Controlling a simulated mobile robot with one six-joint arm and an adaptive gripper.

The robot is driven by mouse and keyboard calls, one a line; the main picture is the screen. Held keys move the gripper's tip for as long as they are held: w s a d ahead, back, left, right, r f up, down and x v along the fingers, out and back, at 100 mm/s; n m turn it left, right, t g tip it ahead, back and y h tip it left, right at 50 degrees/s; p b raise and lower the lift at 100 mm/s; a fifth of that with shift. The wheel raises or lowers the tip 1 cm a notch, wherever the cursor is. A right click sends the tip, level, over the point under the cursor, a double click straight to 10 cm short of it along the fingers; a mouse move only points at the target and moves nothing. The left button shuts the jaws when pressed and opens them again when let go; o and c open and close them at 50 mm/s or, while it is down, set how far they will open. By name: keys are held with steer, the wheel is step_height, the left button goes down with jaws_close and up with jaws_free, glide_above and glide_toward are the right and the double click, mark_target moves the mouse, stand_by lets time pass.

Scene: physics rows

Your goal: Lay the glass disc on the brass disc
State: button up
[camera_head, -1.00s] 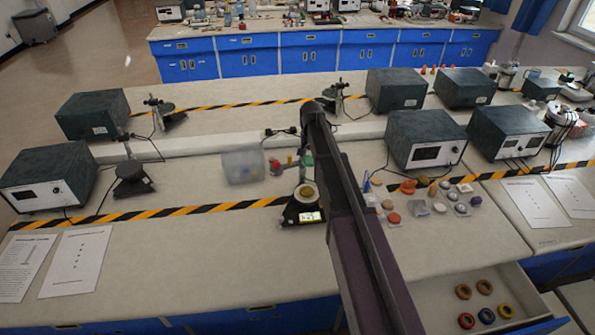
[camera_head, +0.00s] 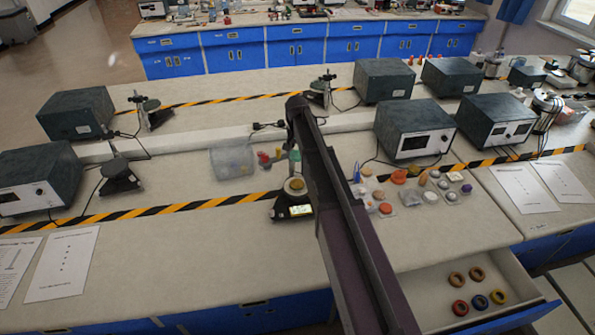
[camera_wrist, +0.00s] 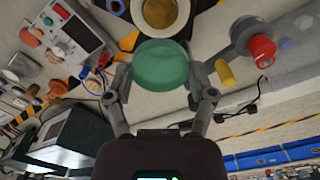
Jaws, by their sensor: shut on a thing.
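The glass disc (camera_wrist: 161,66) is a green, see-through round. My gripper (camera_wrist: 160,78) is shut on it, one finger at each side, in the wrist view. The disc also shows as a small green patch (camera_head: 294,156) beside my arm in the head view. The brass disc (camera_head: 295,184) is a dull gold round on a dark device with a lit display. In the wrist view the brass disc (camera_wrist: 160,12) lies inside a pale ring at the top edge, beyond the glass disc and apart from it in the picture. My arm hides most of my gripper in the head view.
A clear bin (camera_head: 232,162) and small red and yellow pieces stand left of my arm. Several small discs and blocks (camera_head: 411,197) lie to the right. An open drawer (camera_head: 465,275) holds several rings. The bench front left of the device is clear.

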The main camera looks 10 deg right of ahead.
steer(key=m+b, duration=0.2)
steer(key=b, duration=0.5)
glide_above(297, 183)
step_height(297, 183, down, 8)
steer(key=shift+r, duration=0.2)
steer(key=shift+f+b, duration=2.2)
steer(key=shift+f, duration=0.15)
steer(key=shift+f+b, duration=0.55)
steer(key=o, duration=1.1)
steer(key=shift+r, duration=0.2)
steer(key=shift+r+p, duration=3.35)
steer(key=shift+p, duration=0.2)
